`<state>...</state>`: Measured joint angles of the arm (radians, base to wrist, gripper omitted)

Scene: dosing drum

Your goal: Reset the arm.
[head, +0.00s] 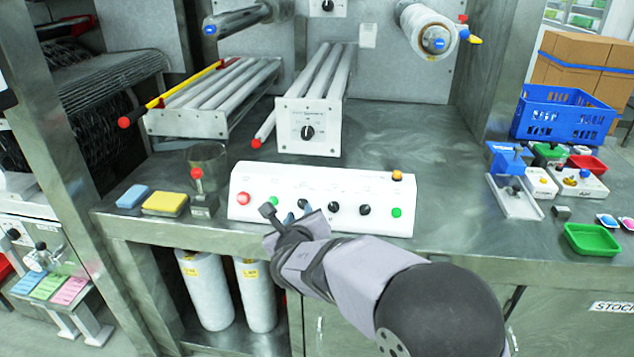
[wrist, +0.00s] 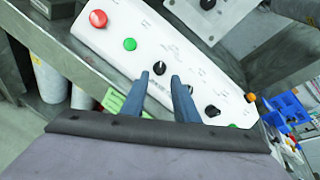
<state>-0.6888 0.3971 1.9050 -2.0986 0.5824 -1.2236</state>
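My gripper (wrist: 161,86) reaches toward the white control panel (head: 270,180) from the front. In the wrist view its two blue fingers are apart, with nothing held between them. A black knob (wrist: 159,68) shows just past the fingertips; I cannot tell whether the fingers touch it. In the head view my arm covers the lower middle of the panel. The panel carries a red button (head: 243,198), a green button at each end, black knobs such as the one at right (head: 364,209), and an orange knob (head: 397,175) on its top right edge.
The panel stands on a steel bench (head: 440,150). Rollers (head: 318,85) and a knob box stand behind it. Yellow (head: 165,203) and blue (head: 134,196) blocks lie at left. A blue crate (head: 562,113) and a green tray (head: 592,239) are at right. Bare bench lies right of the panel.

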